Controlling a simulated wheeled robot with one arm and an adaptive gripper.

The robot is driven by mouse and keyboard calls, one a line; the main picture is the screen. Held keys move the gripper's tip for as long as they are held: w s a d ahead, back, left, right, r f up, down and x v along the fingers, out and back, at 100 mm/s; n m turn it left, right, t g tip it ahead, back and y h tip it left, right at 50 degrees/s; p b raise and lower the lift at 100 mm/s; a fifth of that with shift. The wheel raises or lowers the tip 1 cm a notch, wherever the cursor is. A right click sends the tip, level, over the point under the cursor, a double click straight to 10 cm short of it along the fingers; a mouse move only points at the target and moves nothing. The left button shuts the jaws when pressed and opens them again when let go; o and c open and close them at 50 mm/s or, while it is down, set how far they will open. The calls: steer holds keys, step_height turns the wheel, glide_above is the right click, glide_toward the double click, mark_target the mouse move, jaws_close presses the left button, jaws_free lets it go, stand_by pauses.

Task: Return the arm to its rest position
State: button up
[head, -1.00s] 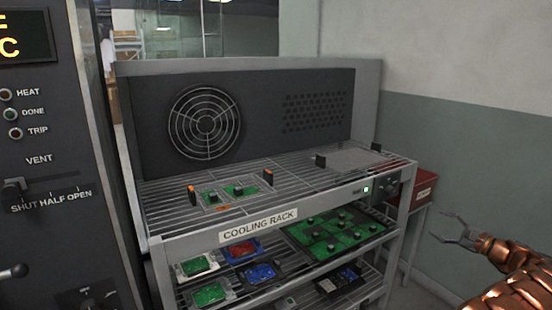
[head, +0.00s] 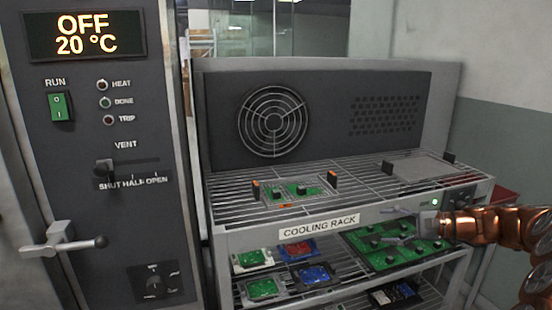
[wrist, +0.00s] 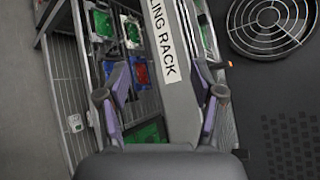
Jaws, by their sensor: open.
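My gripper (head: 400,225) is at the right in the head view, in front of the cooling rack (head: 392,209), with my copper-coloured arm reaching in from the right edge. In the wrist view my gripper (wrist: 160,105) has its two fingers spread apart with nothing held between them. The rack's label and front edge show beyond the fingers. I cannot tell the exact gap between the gripper and the rack.
A green circuit board (head: 297,189) lies on the top shelf between orange-tipped posts. Several boards, including a large green one (head: 420,250), lie on lower shelves. The oven panel (head: 105,215) with its handle (head: 62,240) stands at left; its display reads OFF, 20 °C.

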steer(key=s+a+f+n+g+h, duration=0.1)
steer(key=s+a+n+g+h, duration=0.2)
steer(key=s+a, duration=0.7)
steer(key=s+a+f+n+g+h, duration=0.15)
steer(key=s+a+n+g, duration=0.3)
steer(key=s+a, duration=0.55)
steer(key=s+d+f+n+g+h, duration=0.15)
steer(key=s+d+f+h, duration=0.25)
steer(key=s, duration=0.8)
steer(key=s+d+f+n+g+h, duration=0.1)
steer(key=s+d+f+n+h, duration=0.25)
steer(key=s, duration=0.95)
step_height(320, 180, up, 16)
steer(key=w+t+p, duration=0.1)
steer(key=p, duration=1.3)
steer(key=shift+a+m+h, duration=0.15)
steer(key=shift+m+h, duration=0.2)
steer(key=shift+h, duration=0.05)
